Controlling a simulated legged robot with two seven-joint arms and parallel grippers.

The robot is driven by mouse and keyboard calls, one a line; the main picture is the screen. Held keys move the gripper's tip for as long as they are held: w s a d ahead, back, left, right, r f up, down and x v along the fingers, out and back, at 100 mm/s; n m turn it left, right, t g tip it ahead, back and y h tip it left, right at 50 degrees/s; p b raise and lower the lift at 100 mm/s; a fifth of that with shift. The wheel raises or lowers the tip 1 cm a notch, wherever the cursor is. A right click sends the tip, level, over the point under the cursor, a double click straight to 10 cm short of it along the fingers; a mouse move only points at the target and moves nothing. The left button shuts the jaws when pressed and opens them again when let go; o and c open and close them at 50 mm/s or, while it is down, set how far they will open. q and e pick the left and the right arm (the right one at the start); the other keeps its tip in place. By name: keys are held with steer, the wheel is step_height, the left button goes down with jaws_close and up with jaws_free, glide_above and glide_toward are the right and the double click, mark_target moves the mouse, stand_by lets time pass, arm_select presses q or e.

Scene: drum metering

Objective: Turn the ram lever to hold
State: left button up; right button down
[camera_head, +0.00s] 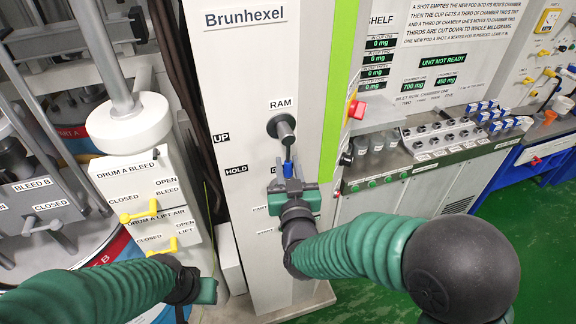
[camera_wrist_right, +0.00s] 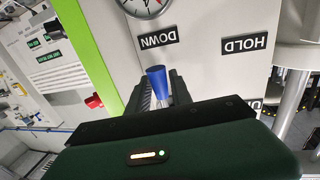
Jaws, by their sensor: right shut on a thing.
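The right wrist view shows the blue handle end (camera_wrist_right: 157,80), the DOWN label (camera_wrist_right: 157,37) and the HOLD label (camera_wrist_right: 245,44), upside down. My right gripper (camera_head: 287,184) is shut on the blue handle and hides part of it. My left gripper (camera_head: 202,290) is low at left, beside the drum panel; its jaws do not show clearly.
Yellow-handled bleed and lift valves (camera_head: 140,212) stand on the white drum panel at left. A counter (camera_head: 440,150) with several cups and pods is at right. A red button (camera_head: 356,109) sits on the column's right side. A gauge (camera_wrist_right: 143,5) shows in the wrist view.

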mark_target(261, 152)
steer(key=shift+a, duration=0.1)
steer(key=shift+s+a+m+b, duration=0.15)
steer(key=shift+a+m+b, duration=0.3)
steer(key=shift+m, duration=0.35)
steer(key=shift+s+a+r+m+g+b, duration=0.15)
steer(key=shift+a+m+g+b, duration=0.1)
steer(key=shift+a+m, duration=0.2)
steer(key=shift+s+a+r+m+g+b, duration=0.15)
steer(key=shift+a+m+b, duration=0.15)
steer(key=shift+m, duration=0.25)
steer(key=m, duration=0.1)
steer(key=a+m, duration=0.1)
steer(key=a+b, duration=0.1)
steer(key=shift+s+r+m, duration=0.25)
steer(key=shift+r+m, duration=0.15)
steer(key=shift+s+a+r+m+g+y, duration=0.25)
steer(key=shift+a+r+m+g, duration=0.2)
steer(key=shift+m, duration=0.45)
steer(key=shift+r, duration=0.1)
steer(key=c, duration=1.1)
jaws_free()
steer(key=shift+w, duration=0.1)
steer(key=shift+c, duration=0.2)
